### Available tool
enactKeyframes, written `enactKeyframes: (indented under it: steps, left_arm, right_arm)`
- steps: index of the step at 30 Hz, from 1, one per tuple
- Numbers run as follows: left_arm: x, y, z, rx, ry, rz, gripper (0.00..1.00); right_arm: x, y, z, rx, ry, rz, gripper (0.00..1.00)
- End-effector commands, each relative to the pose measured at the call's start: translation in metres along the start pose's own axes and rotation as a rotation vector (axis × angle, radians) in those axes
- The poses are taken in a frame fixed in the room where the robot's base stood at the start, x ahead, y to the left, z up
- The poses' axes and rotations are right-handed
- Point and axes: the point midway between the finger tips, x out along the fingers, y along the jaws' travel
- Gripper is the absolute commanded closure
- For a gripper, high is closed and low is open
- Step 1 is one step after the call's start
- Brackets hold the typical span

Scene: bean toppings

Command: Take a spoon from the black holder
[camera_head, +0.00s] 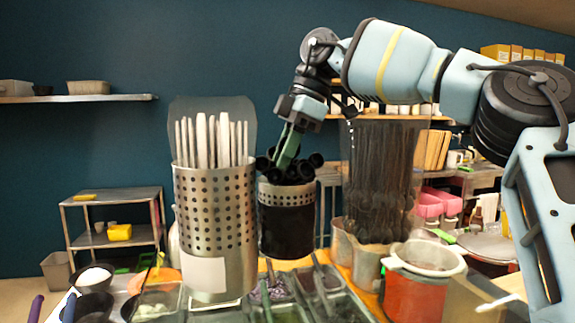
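The black holder (287,233) stands near the middle, with a perforated metal band around its upper part. Several black spoons stand in it, and their dark rounded ends (306,172) stick out over the rim. My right gripper (286,155) comes down from the upper right, with its green fingers among the spoon ends at the holder's mouth. The spoons partly hide the fingertips, and I cannot tell whether they are closed on a spoon. My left gripper is not in view.
A taller perforated metal holder (215,240) with white sticks stands close on the left. A tall clear container (383,180) of dark items stands on the right. Topping trays (285,312) lie in front. A red pot (418,290) is at the lower right.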

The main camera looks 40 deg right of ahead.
Motion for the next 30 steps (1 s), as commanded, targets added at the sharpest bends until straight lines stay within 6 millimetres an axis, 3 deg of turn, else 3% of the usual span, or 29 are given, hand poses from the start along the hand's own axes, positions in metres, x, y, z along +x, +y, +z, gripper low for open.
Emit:
enactKeyframes:
  steps: [3,16,30]
  left_arm:
    - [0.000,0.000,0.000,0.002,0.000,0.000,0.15]
    - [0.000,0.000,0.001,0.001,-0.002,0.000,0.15]
    - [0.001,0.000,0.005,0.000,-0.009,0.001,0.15]
  right_arm:
    - [0.000,0.000,0.000,0.000,-0.001,0.000,0.98]
    - [-0.005,0.001,-0.002,0.001,-0.001,0.000,0.98]
    - [-0.045,0.004,-0.019,0.001,0.000,0.002,0.98]
